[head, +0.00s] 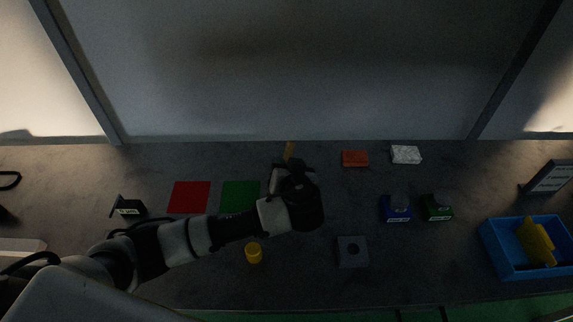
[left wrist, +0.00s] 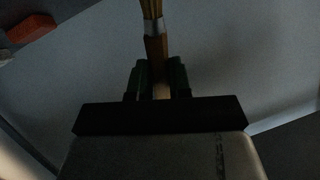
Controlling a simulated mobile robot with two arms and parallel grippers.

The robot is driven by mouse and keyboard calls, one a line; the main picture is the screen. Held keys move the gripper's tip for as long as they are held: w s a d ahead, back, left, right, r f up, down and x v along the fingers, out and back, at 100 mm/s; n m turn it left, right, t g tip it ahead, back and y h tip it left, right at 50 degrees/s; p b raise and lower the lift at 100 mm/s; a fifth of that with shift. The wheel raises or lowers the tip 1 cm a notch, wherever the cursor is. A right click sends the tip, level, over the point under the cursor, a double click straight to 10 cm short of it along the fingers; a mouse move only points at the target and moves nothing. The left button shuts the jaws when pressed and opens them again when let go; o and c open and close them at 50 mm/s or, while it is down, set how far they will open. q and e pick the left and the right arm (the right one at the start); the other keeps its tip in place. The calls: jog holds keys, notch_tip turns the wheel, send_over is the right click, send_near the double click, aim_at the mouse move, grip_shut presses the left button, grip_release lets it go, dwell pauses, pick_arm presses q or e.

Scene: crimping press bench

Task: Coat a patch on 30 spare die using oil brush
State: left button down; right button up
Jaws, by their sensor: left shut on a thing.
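My left gripper (head: 291,165) is shut on the oil brush (head: 289,149), over the back middle of the bench. In the left wrist view the brush (left wrist: 155,45) stands between the two fingers, with a wooden handle, a silvery band and yellow-brown bristles at the picture's top. A small black labelled item (head: 127,207) stands at the left. The labels are too small to read, so I cannot tell which is the 30 spare die. My right gripper is out of view.
A red mat (head: 189,197) and a green mat (head: 239,194) lie left of centre. A yellow cylinder (head: 253,253) and a dark block with a hole (head: 352,252) are near the front. Orange (head: 355,158) and white (head: 406,154) blocks lie behind. A blue bin (head: 497,257) stands right.

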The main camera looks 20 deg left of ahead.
pick_arm(q)
notch_tip(320, 180, down, 6)
jog(key=b, duration=0.4)
jog(key=shift+r, duration=0.1)
dwell(1.0)
jog(key=shift+r, duration=0.1)
jog(key=shift+r+p, duration=2.25)
jog(key=shift+r, duration=0.6)
